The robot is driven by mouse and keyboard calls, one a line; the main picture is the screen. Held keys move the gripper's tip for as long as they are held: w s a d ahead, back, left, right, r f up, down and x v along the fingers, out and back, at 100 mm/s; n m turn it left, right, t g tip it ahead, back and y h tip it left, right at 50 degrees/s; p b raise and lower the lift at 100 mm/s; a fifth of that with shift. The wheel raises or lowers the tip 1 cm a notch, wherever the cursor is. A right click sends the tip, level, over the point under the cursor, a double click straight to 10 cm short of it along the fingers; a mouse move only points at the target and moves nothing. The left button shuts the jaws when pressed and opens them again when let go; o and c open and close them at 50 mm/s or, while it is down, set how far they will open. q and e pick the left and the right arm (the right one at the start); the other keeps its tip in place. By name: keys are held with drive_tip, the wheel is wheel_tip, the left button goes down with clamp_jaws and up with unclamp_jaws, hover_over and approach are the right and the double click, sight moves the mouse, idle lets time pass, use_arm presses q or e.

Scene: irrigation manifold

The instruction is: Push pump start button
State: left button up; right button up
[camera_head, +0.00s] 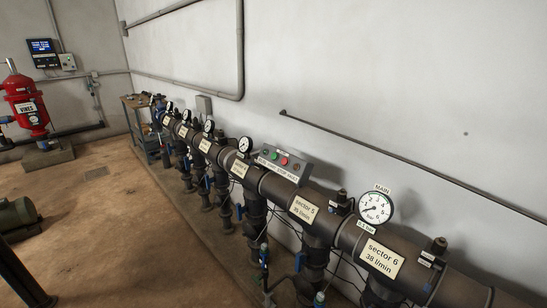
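The grey control box (299,162) sits behind the dark manifold pipe, near the middle of the view. Nothing touches the box. Neither of my grippers shows in this view.
The manifold pipe (272,186) runs along the wall with several gauges, including the MAIN gauge (375,207), and sector plates such as sector 6 (381,257). A red filter tank (27,108) and green motor (17,216) stand left. The brown floor (120,225) between is clear.

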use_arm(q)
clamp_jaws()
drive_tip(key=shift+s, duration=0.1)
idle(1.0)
